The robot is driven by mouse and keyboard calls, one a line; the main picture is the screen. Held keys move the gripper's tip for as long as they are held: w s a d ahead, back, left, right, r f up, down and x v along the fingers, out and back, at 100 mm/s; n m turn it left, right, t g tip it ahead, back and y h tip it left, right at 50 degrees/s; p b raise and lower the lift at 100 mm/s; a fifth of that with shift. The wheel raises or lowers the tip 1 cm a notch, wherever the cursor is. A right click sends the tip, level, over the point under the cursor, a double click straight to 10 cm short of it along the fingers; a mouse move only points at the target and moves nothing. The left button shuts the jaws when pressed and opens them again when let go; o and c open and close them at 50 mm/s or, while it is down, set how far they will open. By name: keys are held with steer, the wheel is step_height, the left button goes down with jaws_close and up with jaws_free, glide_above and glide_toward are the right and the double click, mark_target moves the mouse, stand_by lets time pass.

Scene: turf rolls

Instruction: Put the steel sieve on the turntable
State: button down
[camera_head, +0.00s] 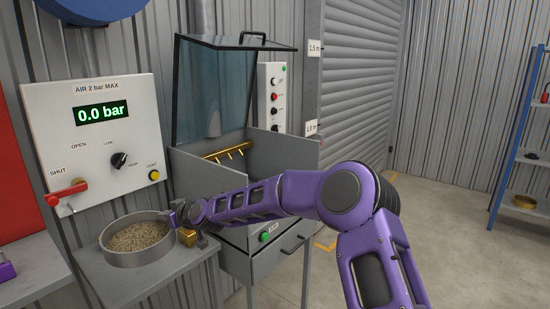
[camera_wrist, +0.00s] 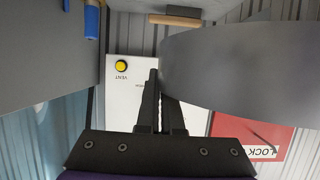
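The steel sieve (camera_head: 138,256) is a round, shallow grey pan with beige grit in it, over the low grey bench at lower left. It looks about level; I cannot tell whether it touches the bench. My gripper (camera_head: 175,215) is at the right side of its rim. In the wrist view the sieve's curved wall (camera_wrist: 240,65) fills the right side. The gripper (camera_wrist: 159,95) has its fingers close together at the wall's edge and looks shut on it; the wall hides part of one finger. I cannot make out the turntable; the cabinet's front wall hides its floor.
The grey cabinet (camera_head: 208,175) stands right of the bench, its clear lid (camera_head: 213,90) raised, with a brass nozzle bar (camera_head: 228,151) inside. A white air panel (camera_head: 95,130) reading 0.0 bar stands behind the sieve. A blue shelf (camera_head: 520,140) is far right. Floor beyond my arm is clear.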

steer(key=s+d+f+m+t+h, duration=0.1)
steer(key=d+f+m+t+h, duration=0.3)
steer(key=d, duration=0.8)
steer(key=d+f+m+h, duration=0.15)
steer(key=d+f, duration=0.45)
steer(key=d, duration=0.7)
steer(key=s+d+f+m+h, duration=0.1)
steer(key=s+d, duration=0.2)
steer(key=d, duration=0.3)
steer(key=s+d+f+m+h, duration=0.1)
steer(key=s+d+m+h, duration=0.1)
steer(key=d, duration=0.5)
steer(key=s+d+f+m+t+h, duration=0.1)
steer(key=s+d+h, duration=0.1)
steer(key=s+d, duration=0.3)
steer(key=shift+d+m+b, duration=0.35)
steer(key=shift+d+b, duration=0.1)
steer(key=shift+d, duration=0.25)
